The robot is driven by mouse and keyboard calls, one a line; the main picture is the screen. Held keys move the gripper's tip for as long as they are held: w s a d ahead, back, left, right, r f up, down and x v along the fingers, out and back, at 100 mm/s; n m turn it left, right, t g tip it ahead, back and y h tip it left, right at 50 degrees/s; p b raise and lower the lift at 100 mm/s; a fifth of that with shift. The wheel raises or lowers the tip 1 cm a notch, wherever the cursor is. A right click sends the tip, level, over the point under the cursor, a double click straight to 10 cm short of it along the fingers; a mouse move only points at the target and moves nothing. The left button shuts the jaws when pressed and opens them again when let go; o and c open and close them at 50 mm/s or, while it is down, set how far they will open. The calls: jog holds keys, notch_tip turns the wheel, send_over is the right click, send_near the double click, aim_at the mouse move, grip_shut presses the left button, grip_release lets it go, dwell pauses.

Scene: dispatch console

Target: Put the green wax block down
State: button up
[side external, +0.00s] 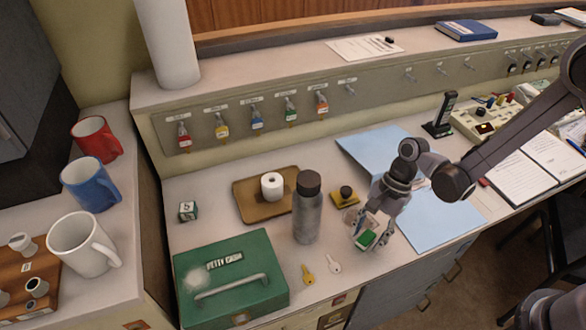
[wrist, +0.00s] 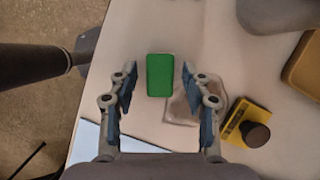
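The green wax block (side external: 366,239) is near the front edge of the desk, between the fingers of my gripper (side external: 374,238). In the wrist view the block (wrist: 160,75) lies flat in line with the gap between my fingertips (wrist: 158,78). A gap shows on each side of it, so my gripper is open around or just above it and not clamped on it. The block appears to rest on the desk, partly behind a finger in the side view.
A clear, crumpled-looking item (wrist: 186,108) lies right beside the block. Blue sheets (side external: 440,222) lie right of my gripper.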

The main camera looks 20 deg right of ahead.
jog(key=v, duration=1.2)
jog(key=s+d+r+n+t+h, duration=0.4)
jog(key=s+d+r+n+t, duration=0.3)
jog(key=d+r+n, duration=0.3)
jog(key=r+n+t, duration=0.1)
jog(key=n, duration=0.2)
jog(key=shift+d+n+t, duration=0.3)
jog(key=shift+d+t, duration=0.1)
